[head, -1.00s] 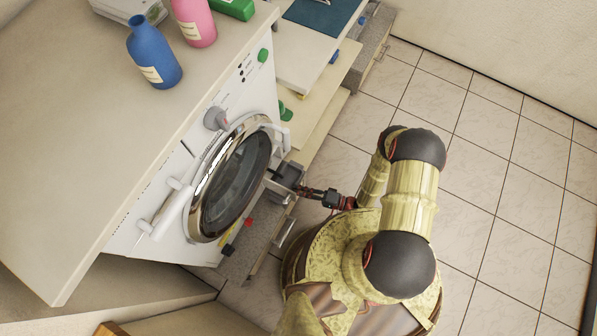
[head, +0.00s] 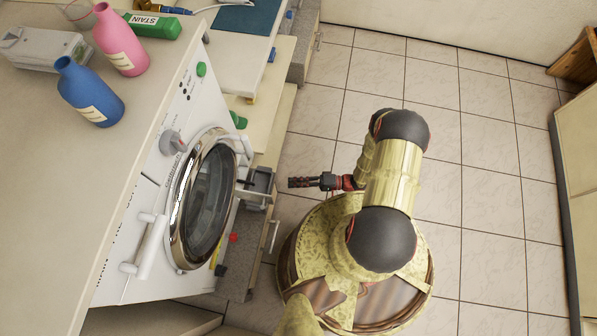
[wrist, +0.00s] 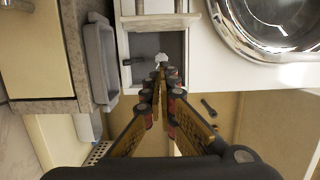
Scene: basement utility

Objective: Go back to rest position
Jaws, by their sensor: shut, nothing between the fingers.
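My gripper (head: 297,182) is shut and empty, held over the tiled floor to the right of the washing machine in the head view. In the wrist view its fingers (wrist: 160,85) meet at the tips, in front of a white-framed grey recess. The washing machine (head: 168,172) is white with a round chrome-rimmed door (head: 205,200), which looks closed. The chrome rim also shows in the wrist view (wrist: 228,35). A gap separates my gripper from the machine.
A small grey container (head: 258,185) sits beside the machine. Tiled floor (head: 470,150) is clear to the right; a cabinet (head: 580,170) stands at the right edge.

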